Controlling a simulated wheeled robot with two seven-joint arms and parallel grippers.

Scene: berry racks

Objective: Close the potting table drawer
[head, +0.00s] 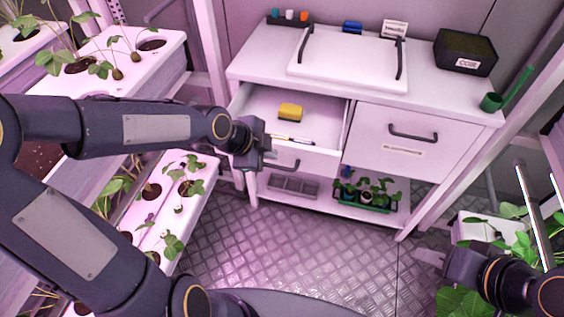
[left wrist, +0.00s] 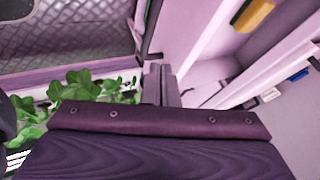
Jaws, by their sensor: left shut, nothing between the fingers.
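The potting table (head: 262,68) stands at the back with its left drawer (head: 322,108) pulled open. A yellow item (head: 290,112) and a thin pen-like item (head: 292,139) lie inside it. The drawer's dark handle (head: 284,166) is partly hidden by my left gripper. My left gripper (head: 268,158) is shut and empty at the left end of the drawer front; I cannot tell if it touches. In the left wrist view its fingers (left wrist: 161,84) are together beside the pale drawer. My right gripper (head: 432,258) is low at the right, away from the table; its jaw opening is unclear.
The right drawer (head: 368,140) looks shut. A tray with a lid-like white board (head: 345,60) and a black box (head: 466,52) stand on top. Seedlings (head: 368,196) sit on the lower shelf. Plant racks (head: 150,70) line the left. The metal floor (head: 290,245) is clear.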

